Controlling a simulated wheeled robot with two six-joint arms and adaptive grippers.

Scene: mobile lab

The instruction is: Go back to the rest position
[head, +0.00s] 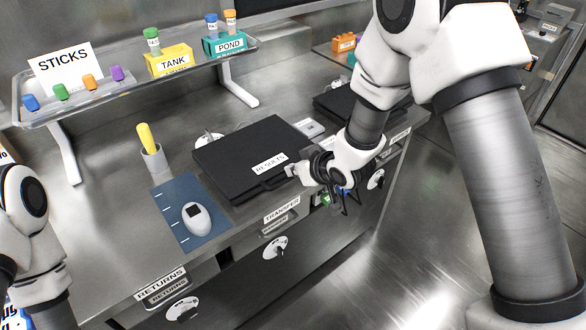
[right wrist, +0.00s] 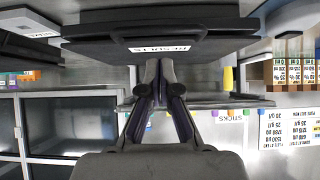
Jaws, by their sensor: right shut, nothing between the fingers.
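My right gripper (head: 326,187) is at the front edge of the bench, just off the front right corner of a black case labelled RESULTS (head: 238,150). In the right wrist view, which is upside down, its fingers (right wrist: 157,68) are together and empty. They point at the labelled handle side of the case (right wrist: 215,42). I cannot tell whether they touch it. My left arm shows at the left edge of the head view, but its gripper is out of the picture.
A blue mat (head: 187,237) with a white device (head: 198,218) lies left of the case, near a cup (head: 155,160). A raised tray (head: 130,85) holds sticks and the TANK and POND blocks. Labelled drawers line the bench front. Open floor (head: 430,240) lies to the right.

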